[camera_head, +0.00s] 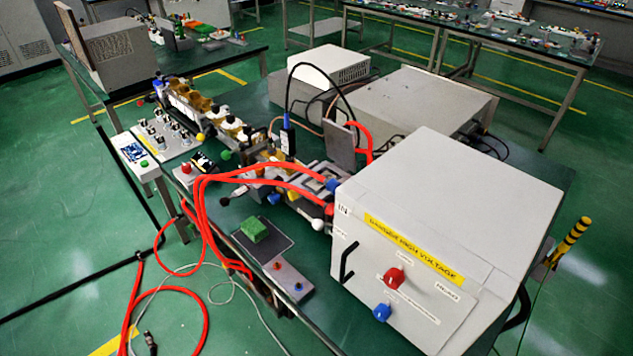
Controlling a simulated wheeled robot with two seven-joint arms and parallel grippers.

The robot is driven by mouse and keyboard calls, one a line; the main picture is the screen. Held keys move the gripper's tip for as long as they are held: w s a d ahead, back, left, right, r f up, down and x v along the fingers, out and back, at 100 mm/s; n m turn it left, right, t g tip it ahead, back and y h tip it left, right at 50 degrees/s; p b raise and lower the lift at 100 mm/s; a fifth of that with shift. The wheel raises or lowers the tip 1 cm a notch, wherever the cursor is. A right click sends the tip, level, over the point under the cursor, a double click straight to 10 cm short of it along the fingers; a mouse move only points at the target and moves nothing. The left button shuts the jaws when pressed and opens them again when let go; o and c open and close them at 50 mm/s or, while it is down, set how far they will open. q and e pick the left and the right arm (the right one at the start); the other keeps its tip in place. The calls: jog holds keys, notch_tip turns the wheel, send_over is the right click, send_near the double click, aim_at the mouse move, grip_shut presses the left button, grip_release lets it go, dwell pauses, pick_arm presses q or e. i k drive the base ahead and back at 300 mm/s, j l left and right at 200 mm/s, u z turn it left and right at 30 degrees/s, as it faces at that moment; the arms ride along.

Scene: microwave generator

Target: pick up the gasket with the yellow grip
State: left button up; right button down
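A small yellow ball-shaped knob (200,136) shows at the left side of the waveguide line, by the corner of a pale plate. It may be the yellow grip; the part it belongs to is too small to make out, and I cannot tell whether a gasket is attached. A green ball-shaped knob (226,154) sits a little nearer along the same line. Neither of my grippers is in the head view.
A large white high-voltage box (450,215) fills the table's right front. Red cables (245,178) loop from it over the table's left edge to the floor. A green block (254,229) lies on a black pad. A switch box (288,280) stands in front. Green floor is open at left.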

aim_at(294, 196)
jog(key=z, duration=0.6)
jog(key=j+z, duration=0.8)
jog(key=j, duration=0.15)
jog(key=j+z, duration=0.35)
jog(key=j, duration=0.15)
